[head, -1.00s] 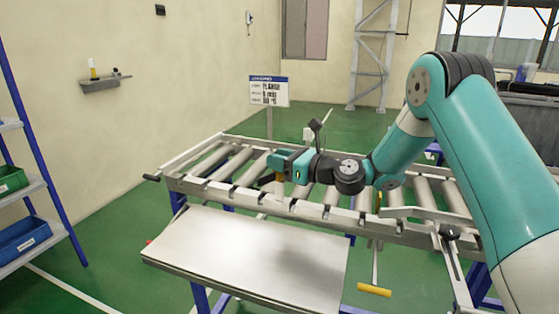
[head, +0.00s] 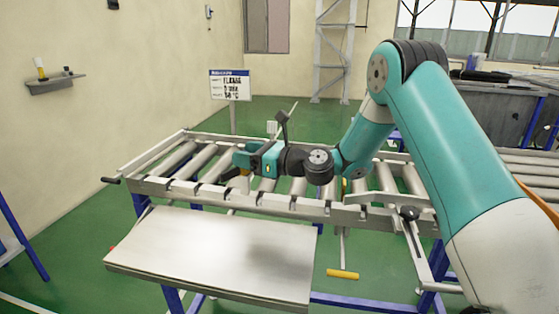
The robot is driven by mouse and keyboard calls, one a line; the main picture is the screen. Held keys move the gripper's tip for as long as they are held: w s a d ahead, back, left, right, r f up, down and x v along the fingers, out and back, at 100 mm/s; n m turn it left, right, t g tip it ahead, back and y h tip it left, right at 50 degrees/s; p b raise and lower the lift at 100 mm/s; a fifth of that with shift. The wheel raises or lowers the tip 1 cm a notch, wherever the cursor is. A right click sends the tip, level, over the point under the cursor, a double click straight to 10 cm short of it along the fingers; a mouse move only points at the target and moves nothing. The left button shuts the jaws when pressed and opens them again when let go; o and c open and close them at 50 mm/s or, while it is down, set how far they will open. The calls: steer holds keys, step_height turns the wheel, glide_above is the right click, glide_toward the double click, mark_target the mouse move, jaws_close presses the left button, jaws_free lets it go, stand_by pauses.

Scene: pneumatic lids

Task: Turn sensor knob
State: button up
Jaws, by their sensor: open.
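My gripper (head: 241,158) is teal and reaches left over the far-left part of the roller conveyor (head: 290,206). It is open, and I see nothing held in it. A small brownish-orange piece (head: 237,173) shows just below the fingers, near the conveyor's front rail; I cannot tell whether it is a knob or whether the gripper touches it. A small pale box (head: 271,127) shows behind my wrist, beyond the rollers. I cannot make out a sensor knob for certain; my gripper and wrist hide part of that area.
A bare metal table (head: 215,250) stands in front of the conveyor. A sign (head: 230,86) stands behind it. A black-ended crank handle (head: 111,180) sticks out at the conveyor's left end. A yellow T-handle (head: 342,274) hangs low in front. A wall shelf (head: 57,83) is at left.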

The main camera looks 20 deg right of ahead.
steer(key=b+v, duration=1.6)
steer(key=b, duration=0.4)
steer(key=shift+s, duration=0.1)
